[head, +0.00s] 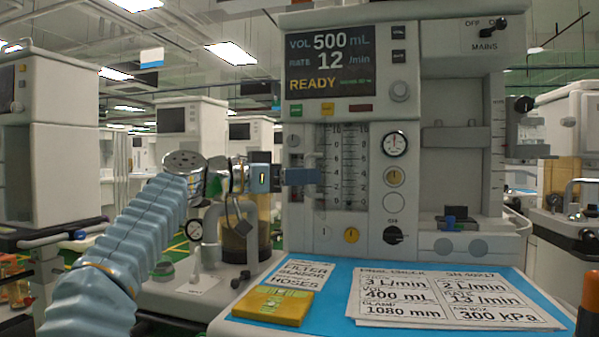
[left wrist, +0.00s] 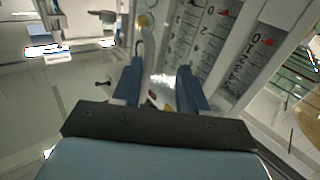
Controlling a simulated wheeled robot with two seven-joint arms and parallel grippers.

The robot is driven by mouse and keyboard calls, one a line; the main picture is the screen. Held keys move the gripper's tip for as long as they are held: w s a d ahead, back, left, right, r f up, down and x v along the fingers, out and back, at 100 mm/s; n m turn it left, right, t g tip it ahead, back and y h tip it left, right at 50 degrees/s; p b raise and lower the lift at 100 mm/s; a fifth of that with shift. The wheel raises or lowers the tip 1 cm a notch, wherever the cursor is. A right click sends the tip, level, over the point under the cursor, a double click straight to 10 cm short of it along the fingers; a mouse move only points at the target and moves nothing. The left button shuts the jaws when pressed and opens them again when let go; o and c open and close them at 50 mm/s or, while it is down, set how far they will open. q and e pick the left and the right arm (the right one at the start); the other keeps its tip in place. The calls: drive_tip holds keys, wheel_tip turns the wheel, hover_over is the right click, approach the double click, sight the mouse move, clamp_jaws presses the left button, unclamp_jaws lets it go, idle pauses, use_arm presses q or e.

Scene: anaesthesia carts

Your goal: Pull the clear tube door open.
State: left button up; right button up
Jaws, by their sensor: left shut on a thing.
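The clear tube door (head: 343,150) covers the flow tubes with their number scales on the front of the machine. In the left wrist view the scales (left wrist: 205,38) show at an angle close beyond the fingers. My left gripper (head: 314,177) reaches in from the left to the left edge of the door. It is shut on the door at that edge, with its blue fingers (left wrist: 160,68) a little apart around the held part. I cannot make out a gap between door and machine. My right gripper is not in view.
The screen (head: 331,62) reads READY above the tubes. A gauge (head: 395,144) and knobs (head: 395,235) stand right of the door. A canister (head: 240,240) stands below my left wrist. A blue worktop (head: 337,300) holds printed cards (head: 440,298) and a yellow pad (head: 273,305).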

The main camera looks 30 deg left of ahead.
use_arm(q)
drive_tip(key=s+d+r+p, duration=0.2)
drive_tip(key=s+r+p, duration=0.15)
drive_tip(key=r, duration=0.55)
drive_tip(key=s+d+r+p, duration=0.1)
drive_tip(key=s+d+r, duration=0.3)
drive_tip(key=s+d, duration=0.2)
drive_tip(key=shift+s+d, duration=0.15)
drive_tip(key=shift+s, duration=0.8)
